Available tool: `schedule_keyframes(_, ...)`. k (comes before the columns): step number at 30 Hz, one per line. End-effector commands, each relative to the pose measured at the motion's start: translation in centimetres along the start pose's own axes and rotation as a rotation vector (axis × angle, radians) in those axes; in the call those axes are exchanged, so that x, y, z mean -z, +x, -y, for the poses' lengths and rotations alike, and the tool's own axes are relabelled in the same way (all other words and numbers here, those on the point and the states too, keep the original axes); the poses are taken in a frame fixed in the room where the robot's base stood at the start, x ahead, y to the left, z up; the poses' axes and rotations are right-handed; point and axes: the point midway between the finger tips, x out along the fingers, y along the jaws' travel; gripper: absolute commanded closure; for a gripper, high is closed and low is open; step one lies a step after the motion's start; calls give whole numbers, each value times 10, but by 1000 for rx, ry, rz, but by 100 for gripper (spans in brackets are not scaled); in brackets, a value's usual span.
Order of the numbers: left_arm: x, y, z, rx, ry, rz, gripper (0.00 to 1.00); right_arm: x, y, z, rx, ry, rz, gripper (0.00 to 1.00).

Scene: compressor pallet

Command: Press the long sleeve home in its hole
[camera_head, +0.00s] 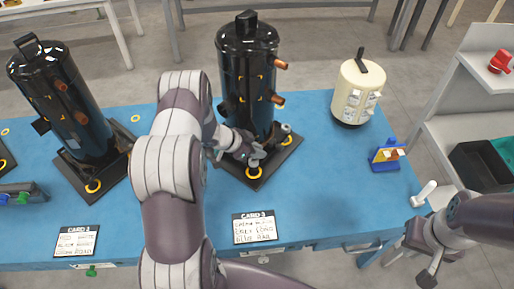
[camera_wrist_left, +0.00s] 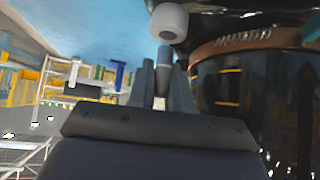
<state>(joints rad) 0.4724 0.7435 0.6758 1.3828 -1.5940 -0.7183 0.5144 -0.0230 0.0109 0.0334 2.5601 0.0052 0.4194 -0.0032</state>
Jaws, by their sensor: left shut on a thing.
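My left gripper (camera_head: 256,158) is low at the front of the middle black compressor (camera_head: 248,75), just above its dark base plate (camera_head: 283,158). In the left wrist view its fingers (camera_wrist_left: 163,85) are shut on a slim blue-grey cylinder (camera_wrist_left: 165,57), which I take to be the long sleeve. A pale round collar (camera_wrist_left: 168,22) lies just beyond the sleeve's end. I cannot tell whether they touch, and the hole is not clearly visible. My right gripper (camera_head: 429,268) is at the lower right, away from the compressor; its jaws are unclear.
A second black compressor (camera_head: 62,95) stands at the left and a cream tank (camera_head: 357,93) at the back right. A blue block with coloured parts (camera_head: 386,155) and a card (camera_head: 255,228) rest on the blue table (camera_head: 330,200). Orange-tipped ports (camera_head: 280,65) jut from the middle compressor.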

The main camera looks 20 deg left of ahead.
Motion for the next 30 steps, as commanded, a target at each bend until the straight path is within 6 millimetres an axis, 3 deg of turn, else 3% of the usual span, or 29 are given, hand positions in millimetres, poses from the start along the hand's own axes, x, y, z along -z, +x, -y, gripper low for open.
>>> schedule_keyframes(30, -2, 3, 0, 0, 1, 0, 100, 0, -3, 0, 0, 0, 0, 100)
